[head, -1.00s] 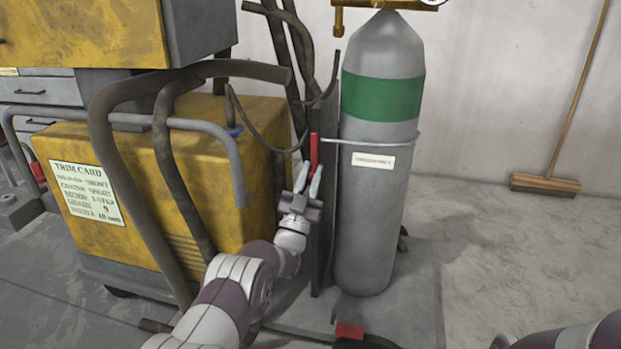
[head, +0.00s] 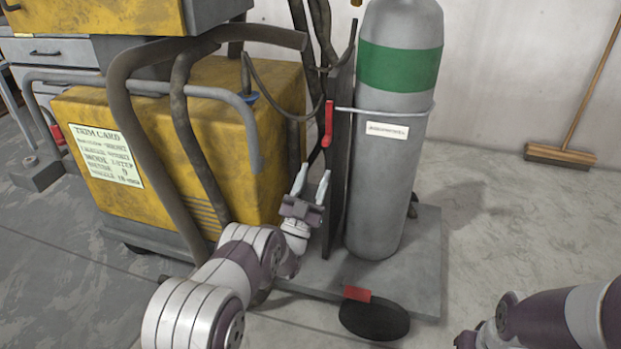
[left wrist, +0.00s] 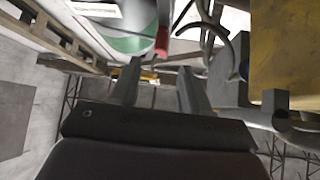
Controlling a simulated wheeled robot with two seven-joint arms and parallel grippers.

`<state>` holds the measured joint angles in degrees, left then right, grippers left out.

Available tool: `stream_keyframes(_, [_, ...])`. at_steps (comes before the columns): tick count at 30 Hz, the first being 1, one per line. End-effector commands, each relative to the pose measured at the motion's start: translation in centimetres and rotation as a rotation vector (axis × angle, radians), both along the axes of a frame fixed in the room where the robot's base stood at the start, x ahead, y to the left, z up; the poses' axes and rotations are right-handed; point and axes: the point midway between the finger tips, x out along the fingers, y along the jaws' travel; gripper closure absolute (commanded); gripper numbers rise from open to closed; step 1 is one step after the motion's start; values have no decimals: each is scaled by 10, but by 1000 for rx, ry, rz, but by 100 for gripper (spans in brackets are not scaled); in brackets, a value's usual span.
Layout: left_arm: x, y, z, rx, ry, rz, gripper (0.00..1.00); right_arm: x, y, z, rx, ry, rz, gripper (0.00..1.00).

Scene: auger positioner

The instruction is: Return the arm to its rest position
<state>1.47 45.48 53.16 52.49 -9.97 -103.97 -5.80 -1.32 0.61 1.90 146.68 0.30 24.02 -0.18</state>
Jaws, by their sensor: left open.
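My left gripper (head: 311,184) is open and empty in the head view, with its fingers pointing up, in front of the dark upright panel between the yellow machine and the gas cylinder. A red handle (head: 328,123) on that panel is just above the fingertips and apart from them. In the left wrist view my left gripper (left wrist: 158,80) shows two spread fingers with nothing between them, and the red handle (left wrist: 162,42) is beyond them. My right arm (head: 550,318) shows at the bottom right of the head view; its fingers cannot be made out clearly.
The yellow machine (head: 85,108) with hoses and a grey rail stands left of my left arm. The grey gas cylinder (head: 375,205) with a green band stands to its right on a cart base (head: 425,270) with a black wheel (head: 374,320).

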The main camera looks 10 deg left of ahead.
Motion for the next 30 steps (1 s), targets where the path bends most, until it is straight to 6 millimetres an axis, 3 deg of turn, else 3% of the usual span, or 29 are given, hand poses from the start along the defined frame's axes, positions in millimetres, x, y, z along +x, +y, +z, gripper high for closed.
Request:
stream_keyframes(1, [-8, 2, -4, 0, 4, 1, 54, 0, 0, 8, 0, 0, 0, 57])
stream_keyframes(7, [-25, 5, -22, -1, -1, -1, 54, 0, 0, 12, 0, 0, 0, 57])
stream_keyframes(22, [-20, 5, -32, 2, 46, -1, 54, 0, 0, 11, 0, 0, 0, 57])
stream_keyframes(23, [-14, 5, -39, 5, 92, 2, 54, 0, 0, 11, 0, 0, 0, 57])
stream_keyframes(25, [-1, 6, -79, 13, 292, 17, 54, 0, 0, 11, 0, 0, 0, 57])
stream_keyframes(27, [5, 11, -138, 20, 606, 43, 54, 0, 0, 11, 0, 0, 0, 57])
stream_keyframes(29, [-1, 16, -175, 26, 915, 73, 54, 0, 0, 16, 0, 1, 0, 57])
stream_keyframes(30, [-16, 19, -189, 28, 1115, 93, 54, 0, 0, 21, 0, 1, 0, 57])
